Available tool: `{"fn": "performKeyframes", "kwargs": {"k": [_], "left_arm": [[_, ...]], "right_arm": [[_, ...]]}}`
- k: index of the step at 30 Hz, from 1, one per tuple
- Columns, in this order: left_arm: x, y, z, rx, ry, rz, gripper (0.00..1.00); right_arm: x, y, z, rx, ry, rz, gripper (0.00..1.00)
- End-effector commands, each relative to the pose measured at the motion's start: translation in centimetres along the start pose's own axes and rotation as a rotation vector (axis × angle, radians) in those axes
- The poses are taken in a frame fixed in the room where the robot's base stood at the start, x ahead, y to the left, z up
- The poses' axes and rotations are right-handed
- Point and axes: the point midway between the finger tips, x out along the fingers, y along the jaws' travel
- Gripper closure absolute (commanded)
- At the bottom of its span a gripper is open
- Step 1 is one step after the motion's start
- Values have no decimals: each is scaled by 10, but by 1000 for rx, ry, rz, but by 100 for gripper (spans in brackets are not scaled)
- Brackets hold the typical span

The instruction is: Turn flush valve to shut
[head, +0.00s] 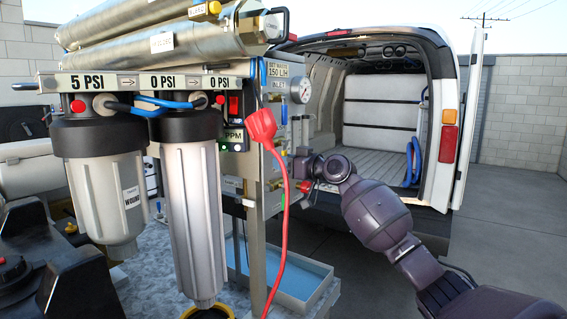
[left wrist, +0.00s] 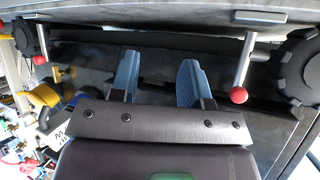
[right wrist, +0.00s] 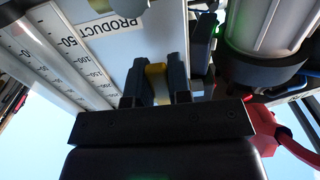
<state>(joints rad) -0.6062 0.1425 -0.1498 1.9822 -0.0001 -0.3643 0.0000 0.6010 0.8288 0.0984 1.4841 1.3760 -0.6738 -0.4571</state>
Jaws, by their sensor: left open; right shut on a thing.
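My right gripper (right wrist: 157,72) is shut on a yellow handle (right wrist: 156,85), close against a white panel marked PRODUCT (right wrist: 115,25). I cannot read a label on this handle, so the frames do not confirm that it is the flush valve. In the head view my right gripper (head: 301,165) reaches in from the right to the side of the filter rig, and the handle is hidden there. My left gripper (left wrist: 160,78) is open and empty in the left wrist view, in front of a dark surface. It is not in the head view.
Two filter housings (head: 190,220) hang at the rig's front, under gauges reading 5, 0 and 0 PSI. A red plug and cable (head: 284,215) hang beside the right arm. Red-knobbed levers (left wrist: 238,94) flank the left gripper. An open van (head: 385,110) stands behind.

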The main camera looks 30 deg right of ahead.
Motion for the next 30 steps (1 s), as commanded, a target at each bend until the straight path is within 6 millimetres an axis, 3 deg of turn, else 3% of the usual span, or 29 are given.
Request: {"fn": "performKeyframes", "kwargs": {"k": [2, 3, 8, 20, 30], "left_arm": [[0, 0, 0, 0, 0, 0, 57], [0, 0, 0, 0, 0, 0, 57], [0, 0, 0, 0, -1, 0, 57], [1, 0, 2, 0, -1, 0, 57], [9, 2, 9, 0, 3, 1, 57]], "right_arm": [[0, 0, -2, 4, 5, -1, 100], [0, 0, -2, 4, 5, -1, 80], [0, 0, -2, 2, 4, -1, 55], [-7, 0, 0, 0, 1, 1, 55], [-64, 1, 2, -1, 0, 1, 55]]}}
